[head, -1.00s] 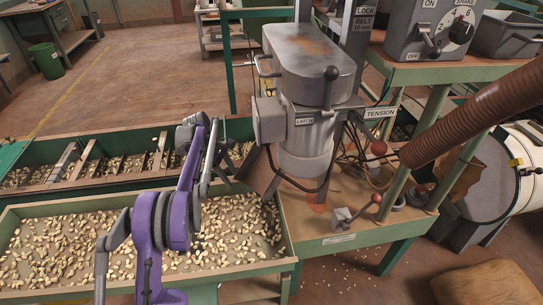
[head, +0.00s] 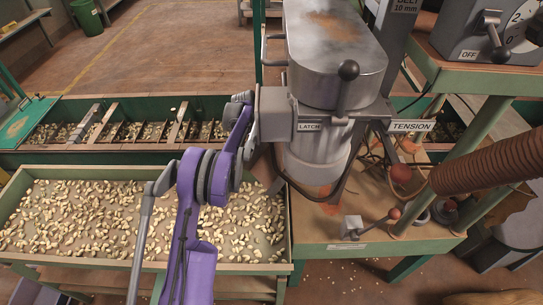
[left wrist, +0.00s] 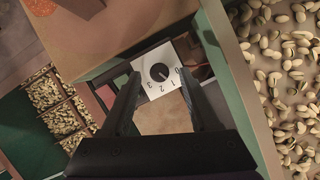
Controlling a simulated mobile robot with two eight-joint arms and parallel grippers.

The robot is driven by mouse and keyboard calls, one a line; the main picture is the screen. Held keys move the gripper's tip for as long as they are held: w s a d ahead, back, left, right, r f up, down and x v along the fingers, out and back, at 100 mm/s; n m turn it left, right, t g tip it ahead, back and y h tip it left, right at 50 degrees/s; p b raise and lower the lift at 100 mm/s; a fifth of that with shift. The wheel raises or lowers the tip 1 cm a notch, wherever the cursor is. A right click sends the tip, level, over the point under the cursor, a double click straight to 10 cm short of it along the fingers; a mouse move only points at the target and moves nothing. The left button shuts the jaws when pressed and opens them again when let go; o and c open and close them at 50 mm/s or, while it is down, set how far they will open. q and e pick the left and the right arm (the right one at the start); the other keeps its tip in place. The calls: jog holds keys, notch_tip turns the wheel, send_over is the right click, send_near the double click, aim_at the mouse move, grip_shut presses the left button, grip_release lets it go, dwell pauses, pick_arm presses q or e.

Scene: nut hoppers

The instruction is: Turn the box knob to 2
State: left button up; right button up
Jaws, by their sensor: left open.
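In the left wrist view a white dial plate (left wrist: 172,58) carries a round black knob (left wrist: 158,72), with the figures 0, 1, 2 and 3 along its right and lower edge. The knob's exact setting is too small to read surely. My left gripper (left wrist: 160,76) is open, with its two dark fingers on either side of the knob in the picture; I see no contact. In the head view my purple left arm reaches up beside the latch housing, and its fingers and this dial are hidden. My right gripper is not in view.
A grey control box (head: 487,30) with an OFF label and a cropped numbered dial stands at the upper right. The grey machine (head: 325,50) has LATCH and TENSION labels. A nut tray (head: 150,172) lies at left. A small lever (head: 352,228) and brown hose (head: 490,160) are at right.

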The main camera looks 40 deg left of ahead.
pick_arm(q)
jog(key=shift+w+d+f, duration=0.1)
jog(key=shift+d+f, duration=0.1)
jog(key=shift+f, duration=0.3)
grip_shut()
jog(key=shift+m, duration=0.3)
jog(key=m+g, duration=0.1)
jog(key=m, duration=0.2)
jog(key=shift+w, duration=0.15)
jog(key=shift+w+m+g+p, duration=0.15)
jog(key=shift+m+g, duration=0.3)
jog(key=shift+m, duration=0.45)
jog(key=shift+m+g+p, duration=0.25)
jog(key=shift+m+g, duration=0.2)
jog(key=shift+m, duration=0.45)
